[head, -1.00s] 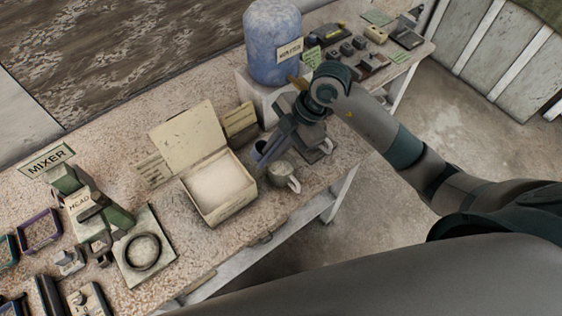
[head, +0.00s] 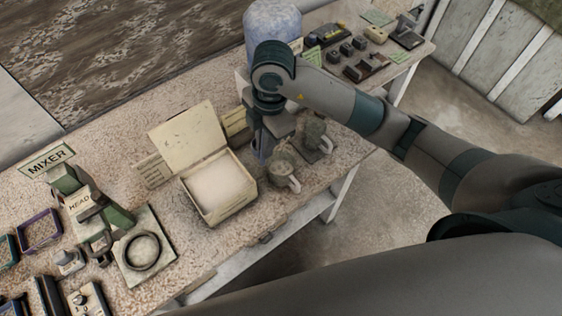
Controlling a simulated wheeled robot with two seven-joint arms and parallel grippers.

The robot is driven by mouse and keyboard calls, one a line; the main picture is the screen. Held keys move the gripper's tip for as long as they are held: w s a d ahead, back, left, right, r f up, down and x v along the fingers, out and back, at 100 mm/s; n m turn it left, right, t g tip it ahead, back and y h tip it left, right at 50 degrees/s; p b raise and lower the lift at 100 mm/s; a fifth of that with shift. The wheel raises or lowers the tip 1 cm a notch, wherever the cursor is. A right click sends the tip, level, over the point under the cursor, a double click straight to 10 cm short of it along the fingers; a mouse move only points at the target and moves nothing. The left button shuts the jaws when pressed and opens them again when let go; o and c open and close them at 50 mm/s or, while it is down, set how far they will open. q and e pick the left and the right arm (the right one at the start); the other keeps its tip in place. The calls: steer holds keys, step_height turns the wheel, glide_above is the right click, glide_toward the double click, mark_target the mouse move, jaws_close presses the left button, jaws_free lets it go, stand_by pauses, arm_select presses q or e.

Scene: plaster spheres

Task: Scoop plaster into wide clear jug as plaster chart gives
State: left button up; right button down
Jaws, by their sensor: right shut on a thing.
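The open cream box (head: 232,212) holds white plaster (head: 215,187), its lid (head: 187,137) raised at the back. To its right stands a clear jug (head: 283,172) with a pale handle. A second, narrower-looking jug (head: 315,140) stands behind it to the right on a dark mat. My right gripper (head: 264,138) points down behind the nearer jug, right of the box. It is shut on a bluish-grey scoop (head: 263,152), mostly hidden by the gripper. Whether the scoop holds plaster cannot be told. My left gripper is out of view.
Cream boards stand behind the box (head: 152,170), their text too small to read. A blue water container (head: 270,25) is behind my right arm. The mixer (head: 88,210) and a plate with a ring (head: 142,252) are at left. Small tools lie at the far right.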

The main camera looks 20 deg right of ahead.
steer(key=shift+a+r+h, duration=0.1)
steer(key=shift+r+h, duration=0.2)
steer(key=shift+h, duration=0.2)
